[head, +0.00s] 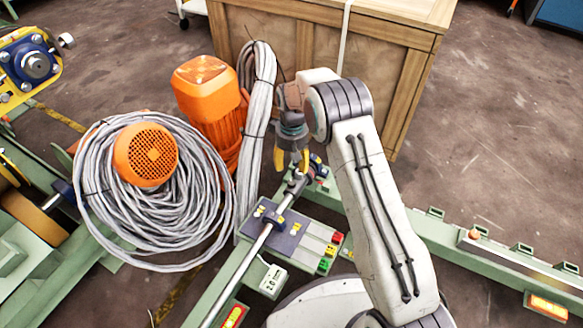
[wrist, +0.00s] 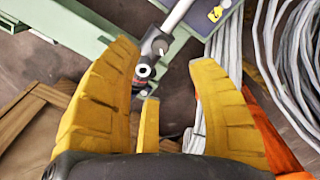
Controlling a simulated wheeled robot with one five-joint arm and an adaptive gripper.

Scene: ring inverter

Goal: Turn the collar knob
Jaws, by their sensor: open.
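A metal rod (head: 250,255) runs diagonally along the green frame, and a grey collar with a round knob (head: 297,183) sits near its upper end. In the wrist view the knob (wrist: 145,71) shows end-on, with a dark hole in its centre, and the rod (wrist: 176,15) runs up and right from it. My gripper (head: 292,165) points down, just above the collar in the head view. In the wrist view its yellow fingers (wrist: 165,58) are spread, with the knob between their tips in the picture. Nothing is held. I cannot tell whether a finger touches the knob.
A grey cable coil (head: 115,235) and orange motor (head: 205,95) stand left of my gripper. A hanging cable bundle (head: 252,130) is close beside it. A wooden crate (head: 385,60) stands behind. A panel with coloured buttons (head: 315,245) lies below the collar.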

